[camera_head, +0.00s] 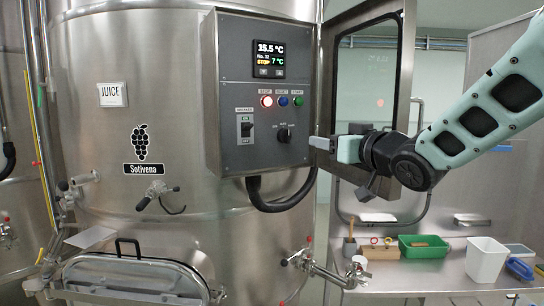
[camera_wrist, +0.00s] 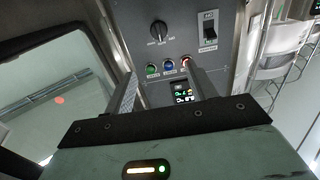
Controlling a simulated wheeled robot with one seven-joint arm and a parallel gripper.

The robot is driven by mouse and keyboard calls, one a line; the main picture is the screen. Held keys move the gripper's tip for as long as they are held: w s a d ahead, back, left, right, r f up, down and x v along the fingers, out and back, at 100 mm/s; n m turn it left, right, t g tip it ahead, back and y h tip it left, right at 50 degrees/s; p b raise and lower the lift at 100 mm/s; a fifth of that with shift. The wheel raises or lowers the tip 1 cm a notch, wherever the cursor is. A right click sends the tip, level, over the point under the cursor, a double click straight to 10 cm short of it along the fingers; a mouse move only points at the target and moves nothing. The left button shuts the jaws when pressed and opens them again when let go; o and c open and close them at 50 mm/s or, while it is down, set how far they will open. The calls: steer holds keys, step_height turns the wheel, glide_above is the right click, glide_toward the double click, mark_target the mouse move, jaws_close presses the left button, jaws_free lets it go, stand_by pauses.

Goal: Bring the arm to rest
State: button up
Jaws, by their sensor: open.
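My arm reaches in from the right in the head view. My gripper (camera_head: 318,143) points left at the right edge of the grey control box (camera_head: 222,100); I cannot tell whether it touches. In the wrist view my gripper (camera_wrist: 162,88) has its two fingers apart, with nothing between them but the view of the panel behind. The box shows upside down there, with its rotary knob (camera_wrist: 158,32), breaker switch (camera_wrist: 208,32) and row of buttons. The red button (camera_head: 267,101) is lit. The display (camera_head: 270,59) reads 15.5 °C and STOP 7 °C.
A framed glass door (camera_head: 405,75) stands open behind my gripper, close to it. The big steel vat (camera_head: 180,225) fills the left. Below my arm, a steel bench (camera_head: 420,275) holds a green tray (camera_head: 423,252) and a white container (camera_head: 486,262).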

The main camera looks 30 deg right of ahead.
steer(key=s+a+f+n+g+y+b, duration=0.1)
steer(key=a+f+g+b, duration=0.3)
steer(key=a+f, duration=0.55)
steer(key=a+f+n+g+y+b, duration=0.1)
steer(key=a+f+n+g+b, duration=0.2)
steer(key=a+f, duration=0.7)
steer(key=s+a+f+n+g+b, duration=0.2)
steer(key=s+a+f+g+b, duration=0.1)
steer(key=s+f, duration=0.6)
steer(key=s+a+f+n+g+b, duration=0.2)
steer(key=s+a+f+g+b, duration=0.1)
steer(key=s+a+f+g, duration=0.3)
steer(key=s+f+g, duration=0.2)
steer(key=s+f, duration=0.2)
steer(key=s, duration=0.2)
steer(key=shift+s+h, duration=0.25)
steer(key=shift+h, duration=0.15)
